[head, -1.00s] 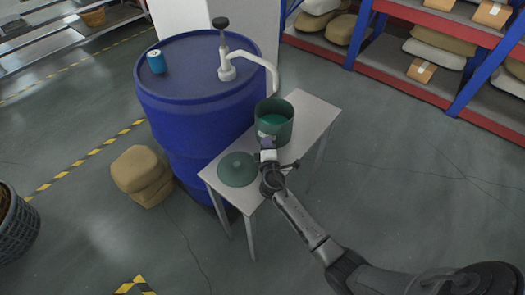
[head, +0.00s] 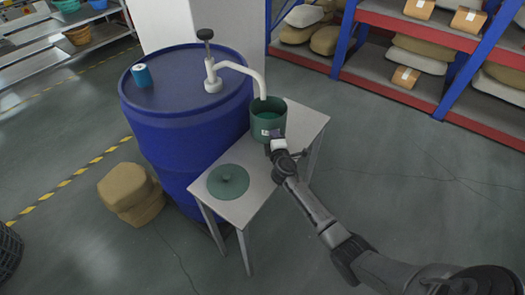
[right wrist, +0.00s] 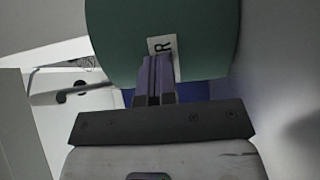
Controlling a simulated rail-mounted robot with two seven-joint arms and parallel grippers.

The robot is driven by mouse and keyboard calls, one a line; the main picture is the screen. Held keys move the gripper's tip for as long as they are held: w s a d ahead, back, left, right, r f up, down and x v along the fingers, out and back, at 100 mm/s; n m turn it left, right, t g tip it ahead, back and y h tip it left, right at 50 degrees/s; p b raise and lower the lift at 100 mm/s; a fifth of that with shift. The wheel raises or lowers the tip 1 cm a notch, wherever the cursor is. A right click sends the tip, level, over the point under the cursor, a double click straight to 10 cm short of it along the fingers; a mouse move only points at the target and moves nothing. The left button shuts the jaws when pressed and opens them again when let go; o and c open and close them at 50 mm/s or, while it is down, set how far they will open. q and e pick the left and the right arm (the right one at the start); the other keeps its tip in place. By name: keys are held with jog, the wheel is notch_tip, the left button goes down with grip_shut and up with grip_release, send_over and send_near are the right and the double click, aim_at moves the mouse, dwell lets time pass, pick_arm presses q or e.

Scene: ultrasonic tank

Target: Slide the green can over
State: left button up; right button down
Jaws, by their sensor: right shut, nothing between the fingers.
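The green can (head: 268,124) stands upright and open-topped on the narrow grey table (head: 253,204), beside the blue drum. Green content shows inside it. The white spout's end (head: 263,96) is at the can's back rim. My right gripper (head: 275,135) is shut and empty at the near side of the can. In the right wrist view, its purple fingertips (right wrist: 155,72) are at the wall of the can (right wrist: 195,35), by a white label (right wrist: 162,45) with a dark letter. They appear to touch it. My left gripper is not in view.
A flat green lid (head: 228,182) with a knob lies on the table's near end. The blue drum (head: 185,140) carries a pump (head: 210,70) and a small blue can (head: 141,75). Brown sacks (head: 130,192) lie on the floor. Shelves stand behind; the floor at right is clear.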

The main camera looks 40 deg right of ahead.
aim_at(280, 129)
jog(key=d, duration=0.2)
jog(key=w+d+b, duration=0.1)
jog(key=d, duration=0.1)
jog(key=shift+d+f, duration=0.1)
jog(key=shift+d, duration=0.15)
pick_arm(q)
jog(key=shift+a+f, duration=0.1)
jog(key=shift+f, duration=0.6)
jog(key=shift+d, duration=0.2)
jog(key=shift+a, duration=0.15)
pick_arm(e)
jog(key=shift+a, duration=0.2)
